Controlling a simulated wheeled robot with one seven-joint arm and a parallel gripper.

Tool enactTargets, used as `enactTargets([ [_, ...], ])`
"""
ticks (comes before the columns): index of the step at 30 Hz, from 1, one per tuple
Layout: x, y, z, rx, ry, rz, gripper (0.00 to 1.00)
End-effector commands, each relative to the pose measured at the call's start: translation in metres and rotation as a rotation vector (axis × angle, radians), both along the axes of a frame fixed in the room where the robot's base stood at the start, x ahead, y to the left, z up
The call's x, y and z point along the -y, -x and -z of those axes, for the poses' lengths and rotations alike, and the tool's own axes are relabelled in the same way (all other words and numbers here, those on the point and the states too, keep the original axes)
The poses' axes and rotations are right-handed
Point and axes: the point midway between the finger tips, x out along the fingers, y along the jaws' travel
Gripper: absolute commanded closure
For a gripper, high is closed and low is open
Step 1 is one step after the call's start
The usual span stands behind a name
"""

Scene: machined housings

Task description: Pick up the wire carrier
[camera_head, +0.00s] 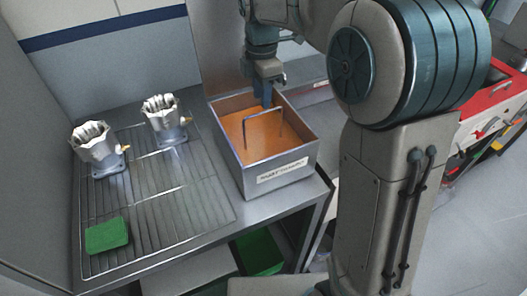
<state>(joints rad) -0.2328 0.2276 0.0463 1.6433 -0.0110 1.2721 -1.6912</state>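A bent metal wire handle (247,127), which looks like the upper part of the wire carrier, stands upright inside an open grey metal box (271,186). The box holds an orange-brown fill (232,127), and anything below its surface is hidden. My gripper (266,103) points down into the far end of the box, behind the top bar of the handle. The fingers look close together and dark. I cannot tell whether they are parted or whether they touch the wire.
The box has a white label and stands near the right edge of a metal bench. A wire rack (165,211) lies to its left, with two pale machined housings (96,148) (164,118) and a green pad (106,236). A red-topped cart (492,90) stands far right.

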Motion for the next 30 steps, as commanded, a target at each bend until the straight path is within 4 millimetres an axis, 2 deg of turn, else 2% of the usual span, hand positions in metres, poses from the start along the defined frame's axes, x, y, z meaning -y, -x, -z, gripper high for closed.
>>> enactTargets([
  [3, 0.000, 0.000, 0.019, -0.002, 0.001, 0.001, 0.68],
  [11, 0.001, 0.000, 0.038, -0.002, 0.001, 0.002, 0.68],
  [19, 0.004, -0.002, 0.077, -0.001, 0.000, 0.001, 0.68],
  [28, 0.005, -0.003, 0.084, 0.002, -0.001, 0.002, 0.68],
  [29, 0.005, -0.003, 0.084, 0.002, -0.001, 0.002, 0.71],
  [30, 0.005, -0.003, 0.084, 0.001, 0.000, 0.002, 0.82],
])
